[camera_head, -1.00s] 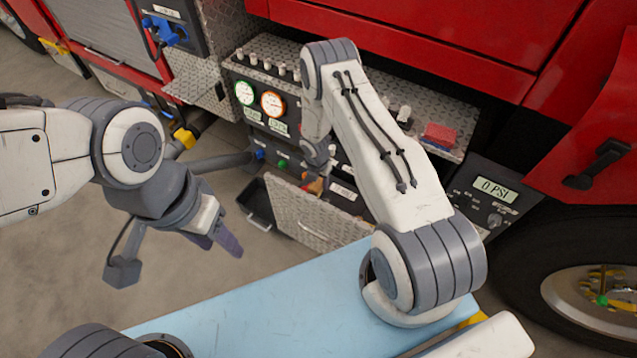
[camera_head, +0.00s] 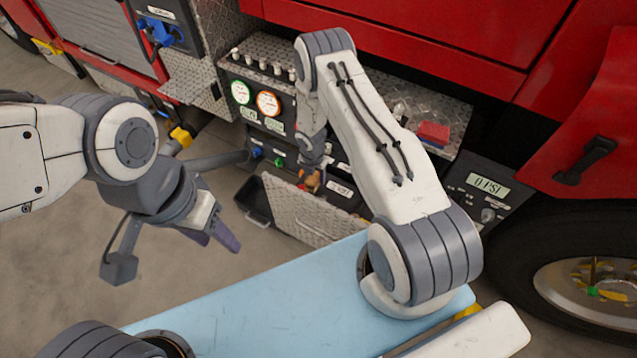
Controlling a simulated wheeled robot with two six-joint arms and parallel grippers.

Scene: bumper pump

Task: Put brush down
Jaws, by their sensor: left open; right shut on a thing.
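My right arm reaches forward over the blue surface to the pump panel. Its gripper (camera_head: 311,179) is mostly hidden by the arm and shut on a small orange-brown thing (camera_head: 313,184), likely the brush. The thing shows just above the open diamond-plate drawer (camera_head: 302,212); I cannot tell whether it touches the drawer or panel. My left gripper (camera_head: 222,238), with purple fingertips, is open and empty over the floor, left of the drawer.
The panel has two round gauges (camera_head: 268,103) and knobs along its diamond-plate shelf. A red block (camera_head: 433,133) lies on the shelf's right end. The red truck (camera_head: 430,35) and a tyre (camera_head: 530,265) bound the right.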

